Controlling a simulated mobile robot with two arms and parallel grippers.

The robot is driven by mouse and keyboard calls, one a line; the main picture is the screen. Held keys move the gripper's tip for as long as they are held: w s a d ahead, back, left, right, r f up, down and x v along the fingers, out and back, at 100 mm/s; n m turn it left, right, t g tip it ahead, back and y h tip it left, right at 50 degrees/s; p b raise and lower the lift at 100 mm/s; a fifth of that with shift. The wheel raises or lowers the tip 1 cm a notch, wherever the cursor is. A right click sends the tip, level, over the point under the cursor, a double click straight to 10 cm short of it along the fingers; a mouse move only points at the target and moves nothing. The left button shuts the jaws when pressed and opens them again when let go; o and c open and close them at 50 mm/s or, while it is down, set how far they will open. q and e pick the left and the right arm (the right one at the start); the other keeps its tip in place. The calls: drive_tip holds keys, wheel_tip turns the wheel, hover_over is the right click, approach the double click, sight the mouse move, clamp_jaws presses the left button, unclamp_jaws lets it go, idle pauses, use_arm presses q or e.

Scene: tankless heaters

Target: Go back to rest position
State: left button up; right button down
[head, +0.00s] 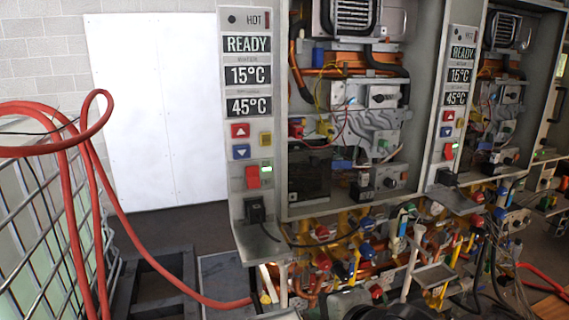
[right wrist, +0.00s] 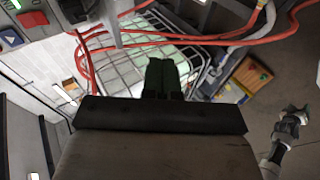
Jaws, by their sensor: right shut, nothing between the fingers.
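My right gripper (right wrist: 160,75) shows in the right wrist view, its dark fingers together and nothing between them. Behind it are a wire cage and red hoses, and it looks apart from both. A grey jointed part (right wrist: 290,125) at the lower right of that view looks like my left arm with its gripper, too small to read the fingers. Neither gripper shows clearly in the head view. The near heater's control panel (head: 247,130) reads READY, 15°C and 45°C. The heater cabinet (head: 350,110) stands open beside it.
A second heater (head: 500,90) stands to the right. Pipes and valves (head: 370,250) crowd the space below. A red hose (head: 130,235) loops over the wire cage (head: 35,230) at left. A wooden crate (right wrist: 250,75) lies on the floor. Bare floor shows before the white board (head: 155,110).

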drive_tip(key=s+d+f+m+g+h, duration=0.3)
drive_tip(key=s+d+f+m, duration=0.4)
drive_tip(key=s+f+m, duration=0.45)
drive_tip(key=s+d+f+m+g+h, duration=0.25)
drive_tip(key=s+d+f+m, duration=0.6)
drive_tip(key=f, duration=0.55)
wheel_tip(320, 180, down, 31)
drive_tip(key=s+g+b, duration=0.1)
drive_tip(key=g+b, duration=0.1)
drive_tip(key=b, duration=0.2)
drive_tip(key=s+d+f+g+b, duration=0.1)
drive_tip(key=s+d+f+b, duration=0.1)
drive_tip(key=s+f, duration=1.3)
wheel_tip(320, 180, down, 3)
drive_tip(key=shift+s+f+b, duration=0.1)
drive_tip(key=shift+s+b, duration=0.15)
drive_tip(key=shift+b, duration=0.5)
